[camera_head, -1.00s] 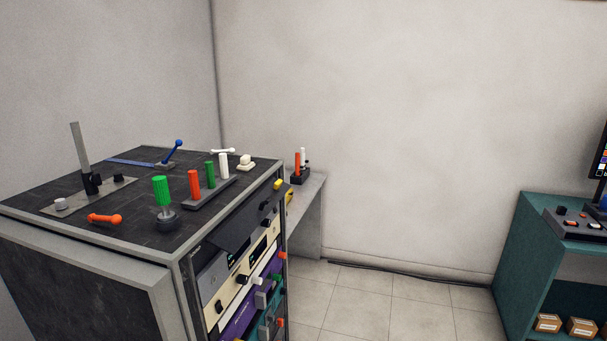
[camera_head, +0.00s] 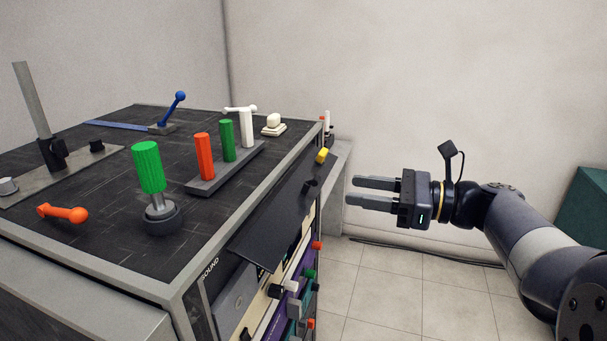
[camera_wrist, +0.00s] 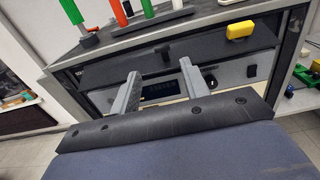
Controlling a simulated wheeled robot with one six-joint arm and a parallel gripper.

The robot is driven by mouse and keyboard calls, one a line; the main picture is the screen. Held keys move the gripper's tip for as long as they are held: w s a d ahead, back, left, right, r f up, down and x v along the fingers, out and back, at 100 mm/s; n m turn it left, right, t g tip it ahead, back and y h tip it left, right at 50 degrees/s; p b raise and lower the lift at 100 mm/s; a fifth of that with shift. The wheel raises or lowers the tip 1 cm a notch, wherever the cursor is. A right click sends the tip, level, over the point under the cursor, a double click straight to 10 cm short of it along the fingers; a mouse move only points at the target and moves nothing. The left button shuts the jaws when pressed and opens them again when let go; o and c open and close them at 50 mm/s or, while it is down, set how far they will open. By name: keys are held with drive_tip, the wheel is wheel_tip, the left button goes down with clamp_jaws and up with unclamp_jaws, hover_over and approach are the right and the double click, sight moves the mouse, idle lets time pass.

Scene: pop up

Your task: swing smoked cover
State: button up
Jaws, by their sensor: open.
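The smoked cover (camera_head: 275,222) is a dark flat flap along the top of the cabinet's front face. It slants outward over the panels beneath, with a small black knob (camera_head: 310,185) near its far end. In the wrist view the cover (camera_wrist: 110,71) spans the cabinet front beyond my fingers, and its knob shows upper middle. My gripper (camera_head: 351,191) is open and empty, to the right of the cover and apart from it, with its fingers pointing left toward the cabinet. In the wrist view the two spread fingers of my gripper (camera_wrist: 160,72) point at the cabinet front.
The cabinet top (camera_head: 110,190) carries a green handle (camera_head: 149,168), red, green and white posts, an orange lever (camera_head: 62,213) and a blue lever (camera_head: 175,108). A yellow block (camera_head: 322,156) sits by the cover's far end. Coloured knobs protrude below. Tiled floor at right is open.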

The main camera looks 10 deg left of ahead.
sight(319, 179)
drive_tip(key=a, duration=0.3)
drive_tip(key=w+a, duration=0.1)
drive_tip(key=a, duration=0.3)
drive_tip(key=w+a, duration=0.1)
drive_tip(key=a, duration=0.2)
drive_tip(key=shift+a+r+p, duration=0.25)
drive_tip(key=shift+a+p, duration=0.05)
clamp_jaws()
